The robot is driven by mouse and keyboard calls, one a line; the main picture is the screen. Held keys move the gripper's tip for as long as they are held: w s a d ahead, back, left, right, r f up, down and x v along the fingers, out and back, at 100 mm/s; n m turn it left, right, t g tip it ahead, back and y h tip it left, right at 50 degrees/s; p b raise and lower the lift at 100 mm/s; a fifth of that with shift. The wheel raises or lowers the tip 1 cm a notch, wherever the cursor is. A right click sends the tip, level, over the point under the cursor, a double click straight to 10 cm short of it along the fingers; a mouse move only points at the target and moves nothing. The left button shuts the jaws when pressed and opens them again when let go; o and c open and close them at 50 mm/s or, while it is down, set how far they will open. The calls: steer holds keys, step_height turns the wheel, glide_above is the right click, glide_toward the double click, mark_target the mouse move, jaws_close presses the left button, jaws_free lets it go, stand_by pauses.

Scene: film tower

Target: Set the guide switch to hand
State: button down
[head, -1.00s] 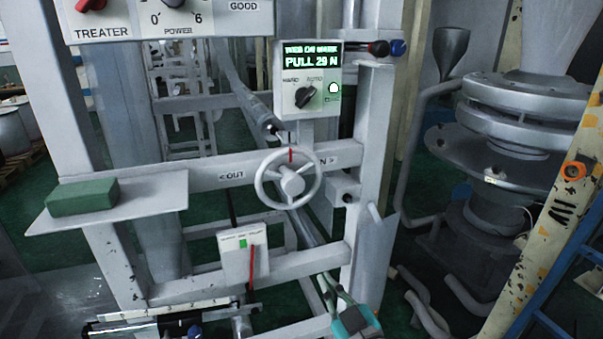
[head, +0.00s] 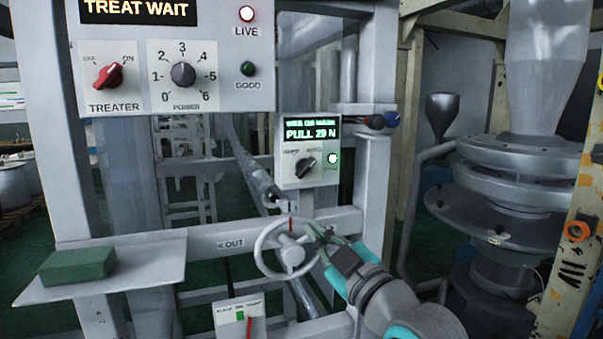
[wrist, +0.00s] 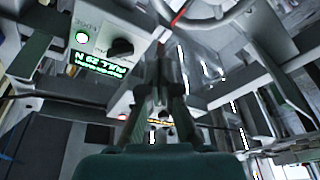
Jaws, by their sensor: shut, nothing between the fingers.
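The guide switch (head: 306,165) is a black knob on a small white box (head: 290,182), between the labels HAND and AUTO. It lies slanted, one end toward AUTO at upper right; its pointer mark is too small to make out. Above it a green display (head: 312,130) reads "PULL 29 N". In the wrist view the knob (wrist: 121,48) is upside down, left of the fingers. My gripper (head: 314,229) is shut and empty, below the box, in front of or beside the right rim of the handwheel; I cannot tell if they touch.
The white handwheel (head: 260,245) stands below the switch box. A treater panel (head: 125,100) with a red knob is at upper left. A shelf (head: 150,270) holds a green block (head: 77,266). A green lamp (head: 332,158) is lit beside the switch.

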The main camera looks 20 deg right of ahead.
mark_target(305, 167)
step_height(305, 167, up, 9)
steer(key=n+y, duration=0.1)
steer(key=n, duration=0.1)
steer(key=shift+s+a+n, duration=0.2)
steer(key=shift+s+n, duration=0.2)
steer(key=shift+s, duration=0.05)
steer(key=shift+w+r, duration=0.1)
steer(key=shift+r, duration=0.05)
steer(key=w, duration=0.9)
steer(key=shift+w+a+r, duration=0.1)
steer(key=shift+w, duration=0.05)
steer(key=shift+d+f, duration=0.3)
steer(key=shift+f, duration=0.1)
